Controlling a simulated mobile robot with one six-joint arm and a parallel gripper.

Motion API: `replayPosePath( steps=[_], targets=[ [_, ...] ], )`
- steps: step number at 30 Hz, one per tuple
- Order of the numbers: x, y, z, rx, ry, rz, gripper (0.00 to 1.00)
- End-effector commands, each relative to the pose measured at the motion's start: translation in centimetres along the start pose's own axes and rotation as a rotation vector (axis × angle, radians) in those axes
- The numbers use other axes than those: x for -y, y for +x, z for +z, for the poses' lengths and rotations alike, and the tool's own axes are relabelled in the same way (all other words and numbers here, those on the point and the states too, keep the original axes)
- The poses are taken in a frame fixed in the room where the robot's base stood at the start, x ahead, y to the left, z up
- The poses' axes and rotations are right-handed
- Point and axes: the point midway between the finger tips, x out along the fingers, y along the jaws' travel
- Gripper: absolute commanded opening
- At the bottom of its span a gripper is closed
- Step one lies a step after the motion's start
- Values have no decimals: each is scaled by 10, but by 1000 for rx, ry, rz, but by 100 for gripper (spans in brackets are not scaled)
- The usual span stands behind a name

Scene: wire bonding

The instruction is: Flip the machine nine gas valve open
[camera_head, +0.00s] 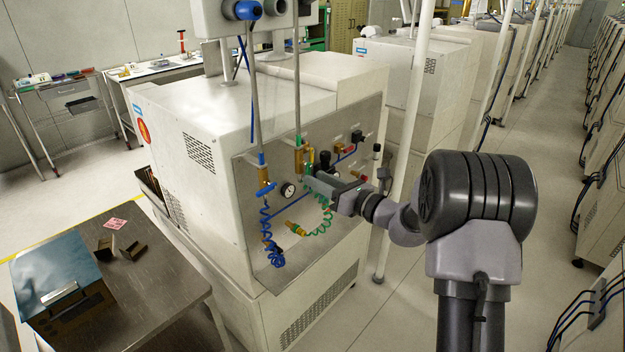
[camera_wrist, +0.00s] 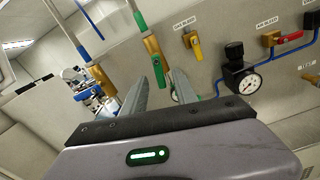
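The machine panel (camera_head: 335,232) carries several valves; I cannot read which label marks the gas valve. In the wrist view a brass valve (camera_wrist: 155,60) hangs below a green fitting (camera_wrist: 139,22), just beyond my gripper (camera_wrist: 163,82). A yellow-handled valve (camera_wrist: 195,46) is to the right, and a red-handled valve (camera_wrist: 270,39) is farther right. In the head view my gripper (camera_head: 312,184) is close to the panel, partly covering it. A blue-handled valve (camera_head: 265,188) is left of it.
A pressure gauge (camera_wrist: 240,72) sits on the panel, and another gauge (camera_head: 287,190) shows in the head view. Blue coiled hose (camera_head: 268,232) and green coiled hose (camera_head: 322,224) hang below. A white pole (camera_head: 409,120) stands right of the machine. A table (camera_head: 160,285) is at left.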

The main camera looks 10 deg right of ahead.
Motion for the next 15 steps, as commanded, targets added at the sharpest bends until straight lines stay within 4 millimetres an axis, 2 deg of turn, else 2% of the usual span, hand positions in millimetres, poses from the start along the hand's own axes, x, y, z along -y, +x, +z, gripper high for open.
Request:
replayPosePath(
  steps=[3, 6, 14, 15],
  targets=[
    [0, 17, -1, -1, -1, 2, 35],
    [0, 24, 0, -1, -1, 1, 35],
    [0, 26, 0, -1, -1, 0, 35],
    [0, 26, 0, -1, -1, 0, 29]
  ],
)
